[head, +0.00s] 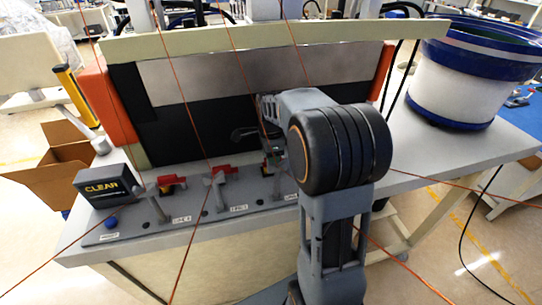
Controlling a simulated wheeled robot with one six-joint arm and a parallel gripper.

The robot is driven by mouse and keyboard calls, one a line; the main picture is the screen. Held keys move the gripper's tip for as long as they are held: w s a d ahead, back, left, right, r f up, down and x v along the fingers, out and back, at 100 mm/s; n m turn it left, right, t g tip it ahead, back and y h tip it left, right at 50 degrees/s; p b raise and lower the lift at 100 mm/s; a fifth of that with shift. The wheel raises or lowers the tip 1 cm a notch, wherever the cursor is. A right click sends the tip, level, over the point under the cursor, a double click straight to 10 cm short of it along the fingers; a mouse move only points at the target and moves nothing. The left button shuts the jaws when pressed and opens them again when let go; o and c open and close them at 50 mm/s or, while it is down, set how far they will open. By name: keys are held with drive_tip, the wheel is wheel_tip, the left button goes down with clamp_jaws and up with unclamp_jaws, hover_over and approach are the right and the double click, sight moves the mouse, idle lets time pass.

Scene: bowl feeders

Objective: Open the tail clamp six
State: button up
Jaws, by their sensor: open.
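A row of clamps with red parts stands on a grey plate (128,222) along the bench's front edge. The left clamp (168,184) and the middle clamp (220,180) show clearly. A third clamp (272,160) farther right is partly covered by my arm. The small labels in front of them are too blurred to read surely, so I cannot tell which is clamp six. My gripper (258,136) is open, at or just above the third clamp. My arm hides much of it, and I cannot tell whether it touches the clamp.
A dark box marked CLEAR (104,187) and a blue knob (111,223) are at the plate's left end. A black panel with orange ends (97,110) stands behind the clamps. A white-and-blue bowl feeder (455,92) stands at right. Thin orange lines cross the view.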

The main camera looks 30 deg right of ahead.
clamp_jaws()
idle(0.4)
